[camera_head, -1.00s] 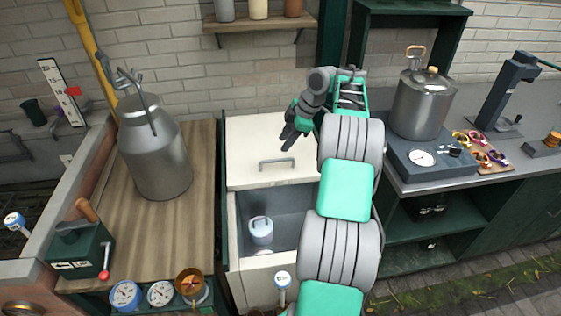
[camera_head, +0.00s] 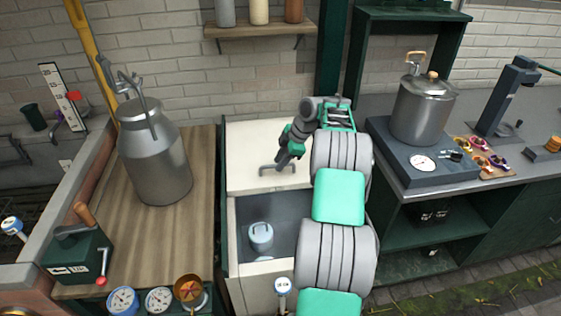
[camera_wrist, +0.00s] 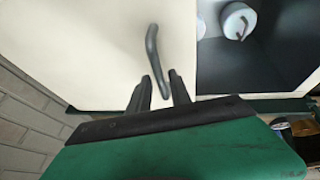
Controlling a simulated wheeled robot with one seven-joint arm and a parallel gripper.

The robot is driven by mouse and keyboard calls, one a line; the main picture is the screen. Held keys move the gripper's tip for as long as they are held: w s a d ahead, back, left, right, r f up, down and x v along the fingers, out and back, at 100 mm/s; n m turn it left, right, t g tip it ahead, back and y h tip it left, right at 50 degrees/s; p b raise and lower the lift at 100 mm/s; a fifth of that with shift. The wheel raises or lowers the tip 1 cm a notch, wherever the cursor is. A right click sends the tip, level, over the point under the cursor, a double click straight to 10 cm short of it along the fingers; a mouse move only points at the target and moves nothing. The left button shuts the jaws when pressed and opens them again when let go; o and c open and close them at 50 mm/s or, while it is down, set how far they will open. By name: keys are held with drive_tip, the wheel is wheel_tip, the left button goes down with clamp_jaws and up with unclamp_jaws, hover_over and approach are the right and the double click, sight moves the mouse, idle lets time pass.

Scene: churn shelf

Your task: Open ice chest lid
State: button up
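The ice chest lid (camera_head: 250,145) is a cream panel covering the back part of the chest. It has a grey bar handle (camera_head: 264,172) near its front edge. The front part of the chest is uncovered and shows a dark grey interior (camera_head: 285,222) with a small white lidded can (camera_head: 261,236) inside. My gripper (camera_head: 282,161) is over the lid by the handle's right part. In the wrist view, the two fingers of my gripper (camera_wrist: 160,92) stand apart, with the end of the handle (camera_wrist: 153,52) between or just ahead of their tips. Contact cannot be told.
A large metal milk can (camera_head: 155,160) stands on the wooden counter (camera_head: 195,230) to the left. A steel pot (camera_head: 422,108) sits on a dark scale (camera_head: 400,150) to the right. A shelf with bottles (camera_head: 258,27) hangs above the lid.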

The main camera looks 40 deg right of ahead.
clamp_jaws()
idle(1.1)
